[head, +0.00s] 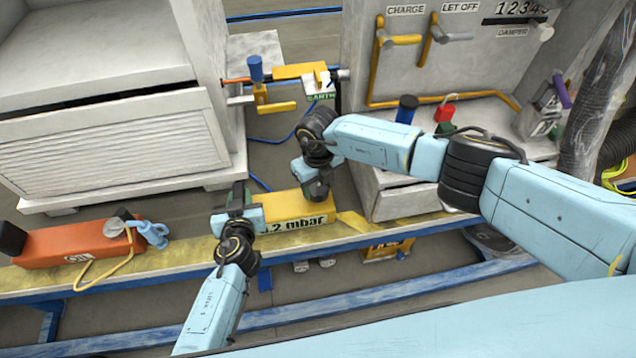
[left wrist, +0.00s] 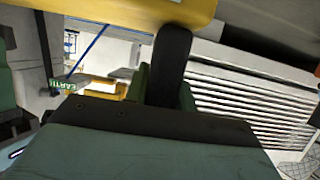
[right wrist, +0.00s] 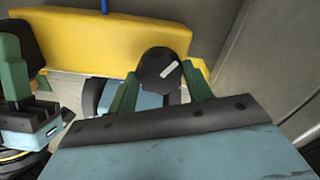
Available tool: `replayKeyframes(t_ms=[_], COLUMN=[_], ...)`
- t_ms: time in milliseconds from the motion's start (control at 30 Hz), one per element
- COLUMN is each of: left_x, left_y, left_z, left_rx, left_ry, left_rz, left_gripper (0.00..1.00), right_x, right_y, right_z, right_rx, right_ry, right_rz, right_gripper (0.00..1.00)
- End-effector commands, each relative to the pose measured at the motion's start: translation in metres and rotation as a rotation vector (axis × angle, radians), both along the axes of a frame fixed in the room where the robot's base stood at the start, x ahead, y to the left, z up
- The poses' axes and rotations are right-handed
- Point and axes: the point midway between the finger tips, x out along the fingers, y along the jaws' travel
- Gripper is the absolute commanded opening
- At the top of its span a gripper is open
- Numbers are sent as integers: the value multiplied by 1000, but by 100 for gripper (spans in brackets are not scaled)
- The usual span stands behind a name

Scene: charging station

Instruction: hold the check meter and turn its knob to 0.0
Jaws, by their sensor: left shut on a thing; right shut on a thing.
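The check meter (head: 292,207) is a yellow box at the yellow ledge, with a white label whose visible part reads ".2 mbar"; the first digit is unclear. My left gripper (head: 243,208) is shut on its black handle (left wrist: 172,60) at the left end; the yellow body (left wrist: 130,8) shows above in the left wrist view. My right gripper (head: 318,190) comes from above and is shut on the black knob (right wrist: 164,68). The knob's white mark (right wrist: 170,69) points diagonally in the right wrist view. In the head view my right gripper hides the knob.
An orange oil unit (head: 75,245) lies on the ledge at left. A grey cabinet (head: 110,130) stands behind it. The yellow earth device (head: 300,72) stands at the back. A grey panel with yellow levers (head: 400,40) rises at right. Blue rails (head: 400,290) run in front.

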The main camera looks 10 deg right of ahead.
Motion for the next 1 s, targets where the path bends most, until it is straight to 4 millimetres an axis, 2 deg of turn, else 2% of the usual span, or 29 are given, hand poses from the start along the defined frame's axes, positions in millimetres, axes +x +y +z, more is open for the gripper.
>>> replayKeyframes(t_ms=[600,1000], left_x=[0,0], left_y=[0,1], left_z=[0,0], left_rx=[0,0], left_ry=[1,1], left_rz=[1,1], left_gripper=[7,7], right_x=[1,1], right_y=[0,0], right_z=[1,1], right_rx=[0,1], right_ry=[-1,-1], right_rz=[-583,-865], right_gripper=[27,27])
